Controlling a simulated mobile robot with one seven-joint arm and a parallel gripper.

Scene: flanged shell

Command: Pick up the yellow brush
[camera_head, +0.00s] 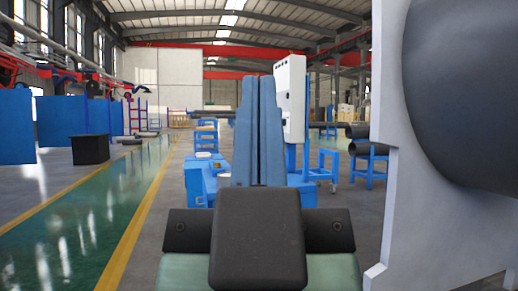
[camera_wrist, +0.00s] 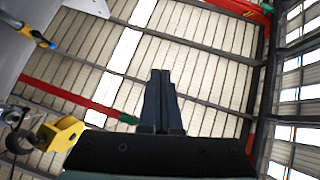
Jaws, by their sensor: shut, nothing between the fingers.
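My gripper (camera_head: 259,85) stands upright in the middle of the head view, its two blue fingers pressed together with nothing between them. In the wrist view my gripper (camera_wrist: 161,75) points toward the roof, also shut. I cannot make out a yellow brush for certain in either view. The wrist view shows a yellow block-like part (camera_wrist: 62,133) at the lower left, beside grey and dark round parts. It also shows a small yellow and blue item (camera_wrist: 35,37) at the upper left. I cannot tell what either one is. Both are apart from the fingers.
A large white panel (camera_head: 400,220) with a dark bulging shape (camera_head: 465,85) stands close on the right. Ahead are a white control box (camera_head: 292,98) and blue stands (camera_head: 199,178). A black box (camera_head: 90,149) sits at the left. The green floor lane (camera_head: 75,225) is clear.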

